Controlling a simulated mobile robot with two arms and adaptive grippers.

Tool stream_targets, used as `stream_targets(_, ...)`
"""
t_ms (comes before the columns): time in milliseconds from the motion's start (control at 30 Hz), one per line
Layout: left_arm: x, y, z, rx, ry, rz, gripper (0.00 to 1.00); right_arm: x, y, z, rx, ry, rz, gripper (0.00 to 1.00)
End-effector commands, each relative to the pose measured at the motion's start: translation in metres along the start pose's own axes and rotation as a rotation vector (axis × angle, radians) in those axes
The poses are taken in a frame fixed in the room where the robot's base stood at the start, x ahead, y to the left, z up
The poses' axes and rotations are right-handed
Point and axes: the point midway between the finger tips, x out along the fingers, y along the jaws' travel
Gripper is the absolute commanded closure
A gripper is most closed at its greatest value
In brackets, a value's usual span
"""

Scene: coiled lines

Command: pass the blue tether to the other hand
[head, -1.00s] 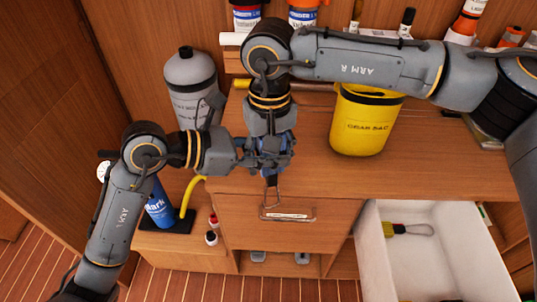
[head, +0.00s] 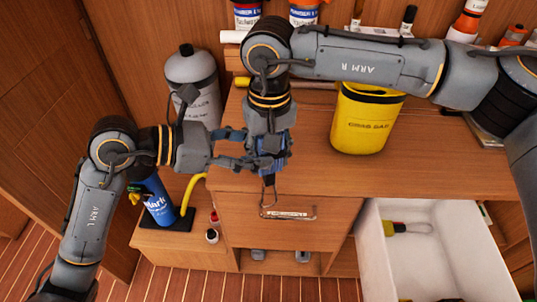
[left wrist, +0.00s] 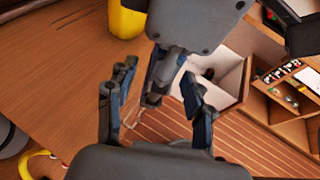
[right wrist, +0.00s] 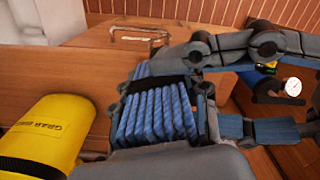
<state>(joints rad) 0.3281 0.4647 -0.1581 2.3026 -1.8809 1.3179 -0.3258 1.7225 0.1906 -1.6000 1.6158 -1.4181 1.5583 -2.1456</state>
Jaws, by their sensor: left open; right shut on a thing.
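The blue tether (head: 269,164) is a bundled coil with a dark band, seen large in the right wrist view (right wrist: 155,116). My right gripper (head: 268,148) points down and is shut on it, above the front edge of the counter. A clip or loop hangs below the coil. My left gripper (head: 232,150) is open, just left of the coil. Its spread fingers show in the left wrist view (left wrist: 158,104), on either side of my right gripper. In the right wrist view its fingers reach in from the right. I cannot tell whether they touch the coil.
A yellow bucket-like bag (head: 362,118) stands on the counter. A grey cylinder (head: 193,85) and a blue bottle (head: 158,203) are at the left. A white open drawer (head: 440,262) holds a small item with a loop. A metal handle (head: 288,214) is below the tether.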

Motion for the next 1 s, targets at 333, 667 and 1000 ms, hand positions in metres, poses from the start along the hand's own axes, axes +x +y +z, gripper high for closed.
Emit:
stream_targets(333, -0.065, 0.001, -0.001, -0.001, 0.002, 0.002, 0.48, -0.001, 0.000, 0.000, 0.000, 0.001, 0.000, 1.00)
stream_targets(667, -0.055, 0.015, -0.035, -0.279, -0.004, -0.091, 0.48, -0.001, 0.000, 0.000, 0.001, 0.001, 0.000, 1.00)
stream_targets(1000, 0.014, 0.033, -0.196, -1.246, 0.025, -0.253, 0.48, -0.001, 0.000, 0.000, 0.001, 0.001, 0.000, 1.00)
